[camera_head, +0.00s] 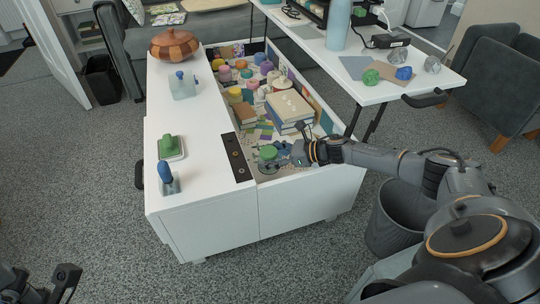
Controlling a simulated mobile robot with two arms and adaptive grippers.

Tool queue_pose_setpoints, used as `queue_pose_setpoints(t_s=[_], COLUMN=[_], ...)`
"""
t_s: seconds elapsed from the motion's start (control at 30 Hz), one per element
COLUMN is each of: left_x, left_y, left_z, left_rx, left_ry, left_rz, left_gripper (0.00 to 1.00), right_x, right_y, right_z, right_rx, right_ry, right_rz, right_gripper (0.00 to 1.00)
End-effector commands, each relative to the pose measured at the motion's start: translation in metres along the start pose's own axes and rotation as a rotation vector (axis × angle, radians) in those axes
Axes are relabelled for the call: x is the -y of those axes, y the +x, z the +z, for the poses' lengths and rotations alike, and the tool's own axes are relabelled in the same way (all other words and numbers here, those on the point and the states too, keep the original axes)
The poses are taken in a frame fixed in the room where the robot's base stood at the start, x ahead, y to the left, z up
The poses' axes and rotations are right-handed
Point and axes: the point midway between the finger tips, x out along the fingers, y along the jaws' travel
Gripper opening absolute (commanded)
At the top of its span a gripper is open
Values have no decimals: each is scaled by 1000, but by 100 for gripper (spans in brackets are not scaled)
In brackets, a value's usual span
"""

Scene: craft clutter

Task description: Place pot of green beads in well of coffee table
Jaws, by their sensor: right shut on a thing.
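The white coffee table (212,203) stands in the middle, with an open well along its right side. The pot of green beads (267,152) is at the near end of the well, with its green top showing. My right gripper (279,153) reaches in from the right and is shut on the pot. The pot's lower part is hard to make out, so I cannot tell whether it touches the well's floor. My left gripper (66,278) shows only in part at the bottom left, away from the table; its jaw opening is unclear.
Several colourful pots (250,84) fill the well's far part, with a stack of books (289,108) nearer. A green-handled stamp (170,147) and blue-handled tools (167,178) stand on the left top. A raised white leaf (400,88) holds a bottle (338,25) and yarn balls.

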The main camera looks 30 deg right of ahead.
Motion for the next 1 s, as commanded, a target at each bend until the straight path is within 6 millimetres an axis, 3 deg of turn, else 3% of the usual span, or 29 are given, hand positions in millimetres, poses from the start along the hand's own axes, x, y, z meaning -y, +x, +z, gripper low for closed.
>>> queue_pose_setpoints(t_s=[0.03, 0.1, 0.13, 0.47, 0.67, 1.0], left_x=[0, 0, 0, 1, 1, 1], left_y=[2, 3, 3, 2, 6, 20], left_z=[-1, -2, -3, -3, -4, -8], left_rx=[-6, -9, -10, -6, 22, 30], left_ry=[0, 0, 0, 1, 0, -2], left_rz=[0, -1, -2, -7, -19, -19], left_gripper=[91, 91, 91, 91, 91, 91], right_x=[0, 0, 0, 0, 1, 0], right_y=[0, 0, 0, -1, -7, -84], right_z=[1, 1, 1, 2, 17, 12], right_rx=[0, 0, 1, 0, 1, -5], right_ry=[0, 0, 0, -1, -2, 2], right_rz=[0, 0, 0, 0, -1, -2], right_gripper=[72, 86, 88, 88, 88, 88])
